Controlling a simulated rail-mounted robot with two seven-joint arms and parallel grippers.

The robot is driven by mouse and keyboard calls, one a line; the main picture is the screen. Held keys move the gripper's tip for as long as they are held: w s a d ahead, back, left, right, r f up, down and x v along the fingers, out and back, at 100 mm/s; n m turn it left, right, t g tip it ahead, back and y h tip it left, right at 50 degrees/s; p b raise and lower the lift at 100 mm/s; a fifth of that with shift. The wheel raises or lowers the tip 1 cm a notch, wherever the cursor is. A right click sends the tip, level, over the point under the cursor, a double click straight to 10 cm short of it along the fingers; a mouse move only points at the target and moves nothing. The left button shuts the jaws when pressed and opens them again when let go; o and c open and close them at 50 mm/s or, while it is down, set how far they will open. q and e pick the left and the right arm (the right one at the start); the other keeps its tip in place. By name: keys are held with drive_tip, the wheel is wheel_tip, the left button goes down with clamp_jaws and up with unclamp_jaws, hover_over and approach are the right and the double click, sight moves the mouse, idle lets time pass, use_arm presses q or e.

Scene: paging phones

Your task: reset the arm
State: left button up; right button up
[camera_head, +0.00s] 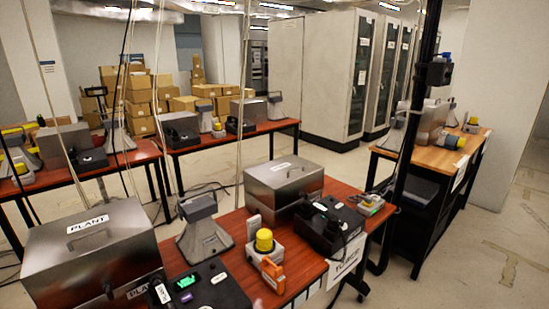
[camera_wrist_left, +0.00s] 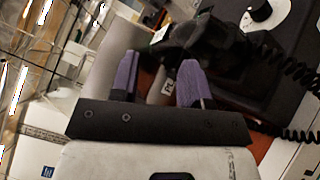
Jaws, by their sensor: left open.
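My left gripper (camera_wrist_left: 157,75) shows in the left wrist view with its two purple fingers apart, open, with nothing seen held between them. Past the fingertips is a black telephone handset (camera_wrist_left: 208,42) with a coiled cord (camera_wrist_left: 285,65); I cannot tell how far off it is. In the head view neither gripper is visible. On the near table (camera_head: 235,225) stand a black phone (camera_head: 330,222) and a black unit with a green display (camera_head: 197,287).
The near table also holds two metal boxes (camera_head: 95,250) (camera_head: 284,175), a grey horn speaker (camera_head: 204,232) and a yellow-topped beacon (camera_head: 264,241). More equipped tables stand behind and at right (camera_head: 465,143). Cables hang at left. Bare floor (camera_head: 460,255) shows at lower right.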

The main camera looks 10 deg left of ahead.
use_arm(q)
drive_tip(key=s+d+f+m+g+h, duration=0.4)
drive_tip(key=s+d+m+h, duration=0.2)
drive_tip(key=d+m, duration=0.5)
drive_tip(key=s+d+f+m+g+y, duration=0.1)
drive_tip(key=s+d+f+m+g, duration=0.15)
drive_tip(key=s+m+g, duration=0.4)
drive_tip(key=s+d+f+m+g+y, duration=0.1)
drive_tip(key=s+d+f+m, duration=0.2)
drive_tip(key=s, duration=0.7)
drive_tip(key=s+d+f+m+g, duration=0.1)
drive_tip(key=s+d+m+g, duration=0.1)
drive_tip(key=s+m+g, duration=0.35)
wheel_tip(320, 180, up, 34)
drive_tip(key=s+t+p, duration=0.1)
drive_tip(key=p, duration=3.3)
drive_tip(key=shift+s+r+t+p, duration=0.2)
drive_tip(key=shift+s+t+p, duration=0.1)
drive_tip(key=shift+p, duration=0.05)
